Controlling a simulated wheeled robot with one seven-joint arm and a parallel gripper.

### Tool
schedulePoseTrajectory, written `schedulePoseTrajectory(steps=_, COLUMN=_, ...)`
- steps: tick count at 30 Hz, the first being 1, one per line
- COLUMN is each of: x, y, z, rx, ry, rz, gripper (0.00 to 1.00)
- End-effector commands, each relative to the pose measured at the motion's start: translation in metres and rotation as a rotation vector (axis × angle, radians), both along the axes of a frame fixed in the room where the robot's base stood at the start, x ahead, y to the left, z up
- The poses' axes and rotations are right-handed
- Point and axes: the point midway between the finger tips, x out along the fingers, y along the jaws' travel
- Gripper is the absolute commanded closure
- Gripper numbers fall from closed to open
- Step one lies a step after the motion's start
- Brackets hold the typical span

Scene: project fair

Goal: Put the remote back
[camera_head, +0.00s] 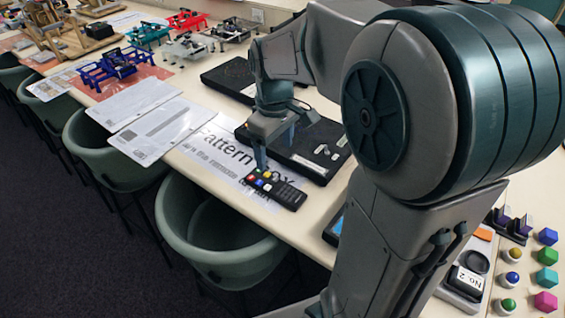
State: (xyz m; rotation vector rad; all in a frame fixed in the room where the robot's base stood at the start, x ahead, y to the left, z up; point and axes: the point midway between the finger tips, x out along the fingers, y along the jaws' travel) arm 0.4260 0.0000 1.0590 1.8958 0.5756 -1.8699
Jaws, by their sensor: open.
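The black remote (286,194) with coloured buttons lies near the table's front edge, partly on a printed sheet (213,150) with large lettering. My gripper (270,158) points down over the far-left end of the remote, with one finger close to or touching it; I cannot tell which. My gripper is open, and part of it is hidden by its own body. A black flat case (318,160) lies just behind the remote, to the right of the gripper.
Green tub chairs (215,226) line the table's front edge. White printed sheets (165,128) lie to the left. Small blue, red and white frames (115,66) stand farther back. Coloured cubes (547,254) and a grey holder (463,283) are at the lower right. My arm hides the table's middle right.

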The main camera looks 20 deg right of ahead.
Motion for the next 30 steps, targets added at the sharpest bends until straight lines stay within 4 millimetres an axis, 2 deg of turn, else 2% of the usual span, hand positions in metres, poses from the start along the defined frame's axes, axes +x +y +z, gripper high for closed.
schedulePoseTrajectory(steps=7, x=-0.056, y=0.000, z=0.007, rx=0.031, ry=-0.094, rz=-0.228, gripper=0.26)
schedulePoseTrajectory(steps=12, x=-0.096, y=0.000, z=0.003, rx=0.052, ry=-0.165, rz=-0.411, gripper=0.26)
schedulePoseTrajectory(steps=15, x=-0.114, y=0.000, z=-0.001, rx=0.063, ry=-0.199, rz=-0.495, gripper=0.26)
schedulePoseTrajectory(steps=21, x=-0.132, y=0.001, z=-0.008, rx=0.075, ry=-0.231, rz=-0.587, gripper=0.26)
schedulePoseTrajectory(steps=30, x=-0.133, y=0.001, z=-0.009, rx=0.076, ry=-0.235, rz=-0.598, gripper=0.26)
